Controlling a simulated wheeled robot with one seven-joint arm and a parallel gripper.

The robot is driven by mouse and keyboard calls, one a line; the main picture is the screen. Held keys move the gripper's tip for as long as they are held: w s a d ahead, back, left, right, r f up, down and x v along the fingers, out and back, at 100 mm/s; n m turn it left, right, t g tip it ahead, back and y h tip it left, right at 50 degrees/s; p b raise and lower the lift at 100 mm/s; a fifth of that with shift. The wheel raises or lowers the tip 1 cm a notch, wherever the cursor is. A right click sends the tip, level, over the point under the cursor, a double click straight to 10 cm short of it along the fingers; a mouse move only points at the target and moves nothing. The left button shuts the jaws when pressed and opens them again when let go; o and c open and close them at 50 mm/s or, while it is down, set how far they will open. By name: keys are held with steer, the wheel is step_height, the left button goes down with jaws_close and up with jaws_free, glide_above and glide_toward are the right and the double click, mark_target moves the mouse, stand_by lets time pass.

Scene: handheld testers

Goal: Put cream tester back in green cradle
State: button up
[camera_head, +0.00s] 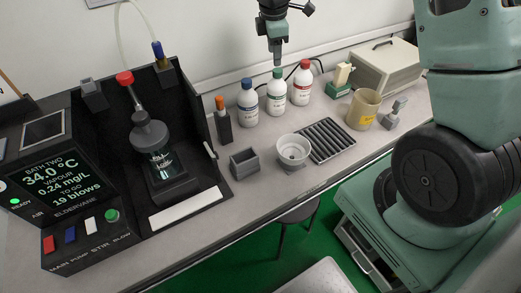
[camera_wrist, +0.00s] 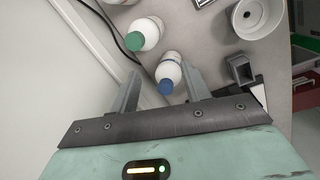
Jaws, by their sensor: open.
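The cream tester (camera_head: 343,74) is at the back right of the bench in the head view. It stands upright at the green cradle (camera_head: 338,91); whether it is fully seated in it I cannot tell. My gripper (camera_head: 277,72) hangs over the back of the bench, left of the cream tester and apart from it. In the wrist view my gripper (camera_wrist: 160,70) has its two fingers spread, with nothing held. The blue-capped bottle (camera_wrist: 169,72) shows beyond and between the fingers. The cream tester and green cradle are not seen in the wrist view.
Capped bottles (camera_head: 300,83) stand in a row below my gripper. A white bowl (camera_head: 292,150), a grey open holder (camera_head: 244,163), a black ribbed tray (camera_head: 327,140) and a beige jug (camera_head: 363,109) stand nearby. An orange-topped tester (camera_head: 221,117) stands left. A beige case (camera_head: 375,66) is behind.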

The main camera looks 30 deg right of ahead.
steer(key=s+a+r+m+y, duration=0.1)
steer(key=s+a+r+m, duration=0.1)
steer(key=s+a, duration=0.7)
steer(key=s+a+r+m+y, duration=0.1)
steer(key=s+a+r, duration=0.2)
steer(key=s+a, duration=0.6)
steer(key=s+a+m+g, duration=0.1)
steer(key=s+a+m, duration=0.2)
steer(key=s, duration=1.2)
steer(key=a, duration=0.3)
steer(key=shift+s+a+f+m, duration=0.15)
steer(key=shift+f+m, duration=0.05)
steer(key=shift+m, duration=0.1)
